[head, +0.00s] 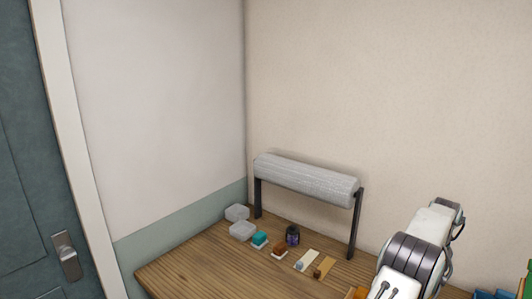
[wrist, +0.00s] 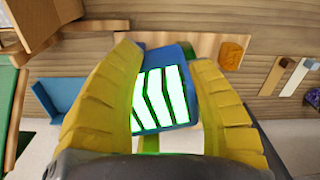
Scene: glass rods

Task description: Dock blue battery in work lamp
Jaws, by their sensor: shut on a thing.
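In the head view my arm is at the lower right, and my gripper is not seen there.
A blue piece (wrist: 62,95) and a wooden box-like piece (wrist: 48,18) are left in the wrist view; an orange block (wrist: 231,54) is right.

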